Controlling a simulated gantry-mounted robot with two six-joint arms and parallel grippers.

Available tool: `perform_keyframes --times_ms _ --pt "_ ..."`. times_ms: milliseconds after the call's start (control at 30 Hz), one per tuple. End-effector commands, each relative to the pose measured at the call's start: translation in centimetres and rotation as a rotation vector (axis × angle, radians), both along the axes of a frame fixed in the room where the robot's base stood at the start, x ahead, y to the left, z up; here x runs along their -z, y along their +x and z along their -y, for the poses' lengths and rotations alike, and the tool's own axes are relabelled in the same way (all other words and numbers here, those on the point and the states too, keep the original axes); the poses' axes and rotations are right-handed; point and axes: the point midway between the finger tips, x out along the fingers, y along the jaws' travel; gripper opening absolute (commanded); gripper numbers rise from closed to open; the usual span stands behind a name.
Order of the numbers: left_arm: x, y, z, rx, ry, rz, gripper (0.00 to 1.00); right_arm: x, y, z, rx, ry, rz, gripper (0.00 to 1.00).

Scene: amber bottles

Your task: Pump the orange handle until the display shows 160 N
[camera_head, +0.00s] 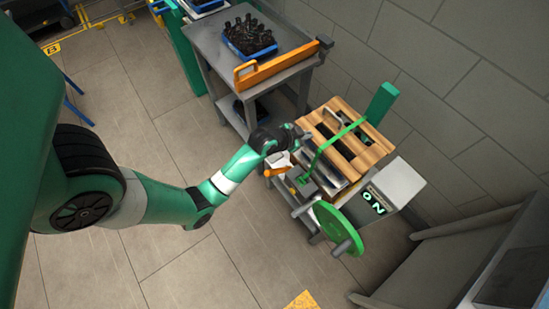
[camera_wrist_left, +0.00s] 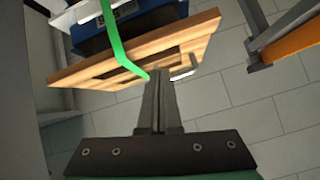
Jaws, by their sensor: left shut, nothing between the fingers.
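The press stand has a wooden slatted top (camera_head: 352,150), a green handwheel (camera_head: 338,232) and a grey display box (camera_head: 398,183). The display (camera_head: 375,202) reads "0 N" in pale green. A small orange part (camera_head: 277,171), which looks like the handle, shows at the stand's left side, just below my left wrist. My left gripper (camera_head: 303,139) is shut and empty by the left edge of the wooden top. In the left wrist view its fingers (camera_wrist_left: 163,75) are together, close to the wooden board (camera_wrist_left: 85,75) and a bent green bar (camera_wrist_left: 118,42). The right gripper is out of view.
A grey side table (camera_head: 212,42) behind carries a blue bin (camera_head: 250,52) of dark bottles and an orange bar (camera_head: 270,68). A wall stands close behind the press. A grey bench (camera_head: 440,262) is at the lower right. Floor is clear at the lower middle.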

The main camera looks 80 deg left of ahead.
Motion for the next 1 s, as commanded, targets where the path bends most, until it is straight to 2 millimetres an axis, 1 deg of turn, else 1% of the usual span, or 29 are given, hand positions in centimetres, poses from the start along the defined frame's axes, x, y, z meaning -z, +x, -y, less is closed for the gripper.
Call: perform_keyframes --times_ms 33,100,200,300,400,667,733,867,1000 --pt "1.8 -3.1 0.0 -0.022 -0.040 -0.087 0.00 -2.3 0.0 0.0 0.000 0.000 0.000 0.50" --pt "4.9 -6.7 0.5 -0.041 -0.084 -0.179 0.00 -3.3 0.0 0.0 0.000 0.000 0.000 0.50" --pt "8.0 -10.6 1.4 -0.057 -0.135 -0.270 0.00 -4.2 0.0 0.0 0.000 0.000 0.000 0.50" --pt "9.6 -12.7 2.2 -0.064 -0.165 -0.317 0.00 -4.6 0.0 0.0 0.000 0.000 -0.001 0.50" --pt "10.2 -13.3 2.4 -0.065 -0.173 -0.331 0.00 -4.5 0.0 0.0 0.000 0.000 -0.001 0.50" --pt "10.3 -13.2 2.4 -0.065 -0.171 -0.330 0.00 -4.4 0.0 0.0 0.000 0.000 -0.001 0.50" --pt "10.6 -13.1 2.3 -0.065 -0.171 -0.330 0.00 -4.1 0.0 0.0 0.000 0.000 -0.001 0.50" --pt "12.0 -12.5 2.0 -0.064 -0.171 -0.328 0.00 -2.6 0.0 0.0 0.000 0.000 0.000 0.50" --pt "14.6 -11.3 1.3 -0.064 -0.170 -0.328 0.00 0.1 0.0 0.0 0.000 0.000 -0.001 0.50"
